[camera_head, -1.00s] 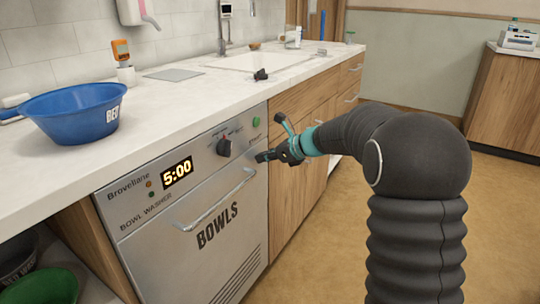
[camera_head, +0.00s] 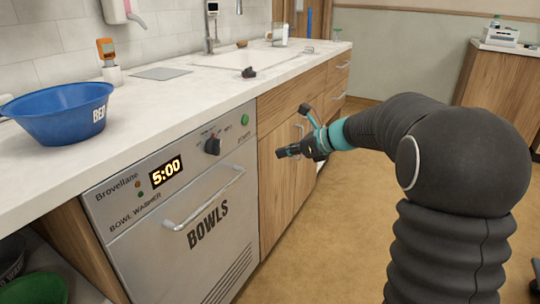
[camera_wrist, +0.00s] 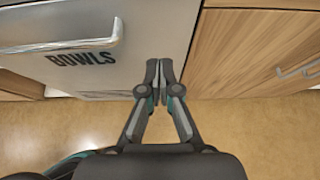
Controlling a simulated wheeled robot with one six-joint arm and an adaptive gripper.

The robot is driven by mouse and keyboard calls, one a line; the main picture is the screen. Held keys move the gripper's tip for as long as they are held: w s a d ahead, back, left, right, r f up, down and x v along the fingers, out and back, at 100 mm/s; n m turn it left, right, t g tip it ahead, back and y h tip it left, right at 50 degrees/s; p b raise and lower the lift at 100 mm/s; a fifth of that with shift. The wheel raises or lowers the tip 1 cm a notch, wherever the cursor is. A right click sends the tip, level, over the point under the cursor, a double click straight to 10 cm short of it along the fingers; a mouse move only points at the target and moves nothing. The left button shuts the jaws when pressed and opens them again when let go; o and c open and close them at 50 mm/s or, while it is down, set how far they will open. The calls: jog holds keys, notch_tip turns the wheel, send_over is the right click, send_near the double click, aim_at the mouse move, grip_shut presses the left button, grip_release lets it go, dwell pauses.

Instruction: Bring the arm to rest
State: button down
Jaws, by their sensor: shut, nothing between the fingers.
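My gripper (camera_head: 283,152) is shut and empty, held in the air in front of the wooden cabinet doors, just right of the bowl washer (camera_head: 180,215). In the wrist view my gripper (camera_wrist: 164,75) points at the gap between the washer door and the cabinet, its fingertips together. My arm reaches in from the right, bent at the elbow. The washer's door is shut and its display reads 5:00. I see no contact between the gripper and the washer or cabinet.
A blue bowl (camera_head: 60,112) stands on the counter (camera_head: 150,100) at the left. A green bowl (camera_head: 35,288) sits on the shelf below. The sink (camera_head: 240,58) and a small dark object (camera_head: 249,72) are farther back. The floor (camera_head: 335,240) right of the washer is clear.

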jog(key=s+d+f+n+g+h, duration=0.4)
jog(key=s+f+n, duration=0.3)
jog(key=s+n, duration=0.6)
jog(key=s+d+r+n+t+h, duration=0.1)
jog(key=s+n+h, duration=0.1)
jog(key=s, duration=0.6)
jog(key=s+d+r+n+t+h, duration=0.1)
jog(key=s+n+h, duration=0.1)
jog(key=s+n, duration=0.3)
jog(key=s+d+r+n+t+h, duration=0.1)
jog(key=s+n, duration=0.3)
jog(key=s, duration=0.7)
jog(key=shift+s+d+r+h, duration=0.2)
jog(key=shift+d+h, duration=0.2)
jog(key=shift+h, duration=0.2)
